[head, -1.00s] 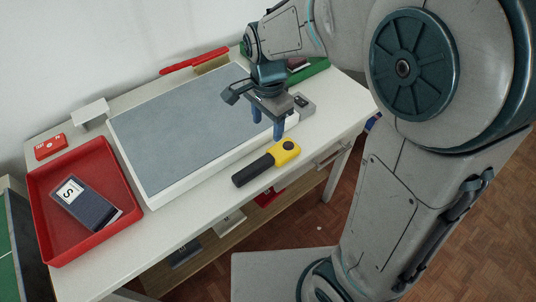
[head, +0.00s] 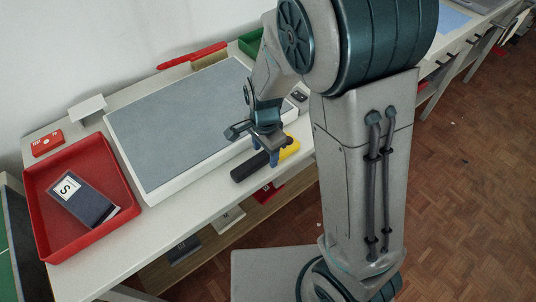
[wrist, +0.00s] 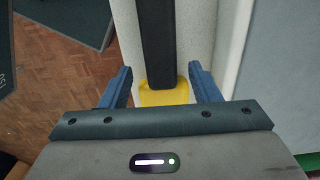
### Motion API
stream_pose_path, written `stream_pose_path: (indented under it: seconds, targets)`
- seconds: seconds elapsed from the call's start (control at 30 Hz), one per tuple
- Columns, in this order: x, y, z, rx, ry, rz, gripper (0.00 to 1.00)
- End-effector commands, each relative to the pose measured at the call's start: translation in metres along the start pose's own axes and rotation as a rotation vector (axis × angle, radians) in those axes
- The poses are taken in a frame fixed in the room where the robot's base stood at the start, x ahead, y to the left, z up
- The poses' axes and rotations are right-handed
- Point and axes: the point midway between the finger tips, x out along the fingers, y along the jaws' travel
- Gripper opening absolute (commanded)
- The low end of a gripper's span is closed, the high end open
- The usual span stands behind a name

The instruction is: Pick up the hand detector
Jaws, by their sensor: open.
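The hand detector has a black handle (head: 249,167) and a yellow head (head: 291,148). It lies along the front strip of the white table, in front of the grey panel. My gripper (head: 264,158) is over it, near where handle and head meet, and hides part of it in the head view. In the wrist view my gripper (wrist: 160,82) is open, with one blue finger on each side of the detector. The black handle (wrist: 158,45) runs away between the fingers, and part of the yellow head (wrist: 163,97) shows. I cannot tell whether the fingers touch it.
The raised grey panel (head: 185,125) lies just behind the detector. A red tray (head: 38,215) at the left holds a dark booklet (head: 84,201) marked S. A red box (head: 47,143) stands behind the tray. The table's front edge is close to the detector.

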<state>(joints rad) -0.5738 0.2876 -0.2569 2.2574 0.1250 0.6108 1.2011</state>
Motion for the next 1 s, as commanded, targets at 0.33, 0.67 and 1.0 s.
stream_pose_path:
  seconds: [0.33,0.67,1.0]
  targets:
    - [0.0162,-0.0009,-0.0003,0.0,0.0,-0.002,0.56]
    - [0.0158,-0.001,-0.0003,0.0,0.0,-0.002,0.02]
    - [0.0089,-0.0014,-0.0001,-0.001,0.0,-0.004,0.02]
